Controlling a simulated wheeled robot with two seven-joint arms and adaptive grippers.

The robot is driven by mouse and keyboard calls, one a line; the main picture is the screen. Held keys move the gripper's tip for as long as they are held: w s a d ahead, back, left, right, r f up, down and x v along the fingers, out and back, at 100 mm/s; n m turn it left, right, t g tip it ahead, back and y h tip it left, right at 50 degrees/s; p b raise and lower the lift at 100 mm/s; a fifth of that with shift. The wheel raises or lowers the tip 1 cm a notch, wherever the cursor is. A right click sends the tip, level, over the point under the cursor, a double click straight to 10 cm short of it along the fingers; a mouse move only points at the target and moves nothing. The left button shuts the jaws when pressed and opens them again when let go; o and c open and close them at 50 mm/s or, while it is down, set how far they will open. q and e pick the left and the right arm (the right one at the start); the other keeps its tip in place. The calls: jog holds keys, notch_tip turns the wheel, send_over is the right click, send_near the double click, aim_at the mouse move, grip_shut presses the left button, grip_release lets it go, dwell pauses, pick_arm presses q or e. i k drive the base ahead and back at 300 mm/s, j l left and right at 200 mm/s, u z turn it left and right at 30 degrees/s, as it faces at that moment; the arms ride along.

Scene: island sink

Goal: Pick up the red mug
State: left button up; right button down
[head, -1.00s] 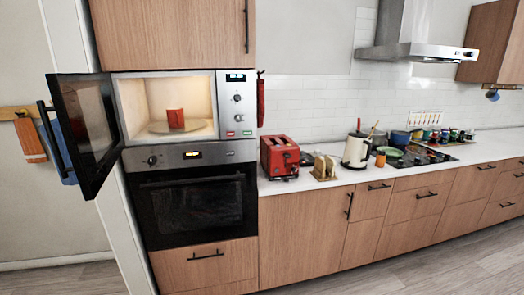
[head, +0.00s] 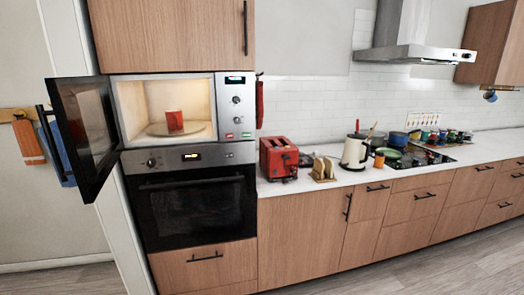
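The red mug (head: 174,120) stands upright on the round plate (head: 152,130) inside the lit microwave (head: 231,137). The microwave door (head: 88,128) is swung wide open to the left. The mug is a small red shape, and I cannot make out its handle. Neither of my grippers shows in the head view.
Below the microwave is a closed black oven (head: 200,205). To the right, a counter (head: 300,184) carries a red toaster (head: 278,158), a toast rack (head: 323,169), a white kettle (head: 355,152) and pots near the hob. The open door juts out at the left.

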aim_at(175, 121)
jog(key=i+j+u, duration=0.1)
jog(key=j, duration=0.3)
jog(key=i+j+u, duration=0.1)
jog(key=j, duration=0.25)
jog(key=i+j, duration=0.15)
jog(key=j, duration=0.25)
jog(key=i+j+u, duration=0.15)
jog(key=j, duration=0.2)
jog(key=i+j+u, duration=0.1)
jog(key=j, duration=0.25)
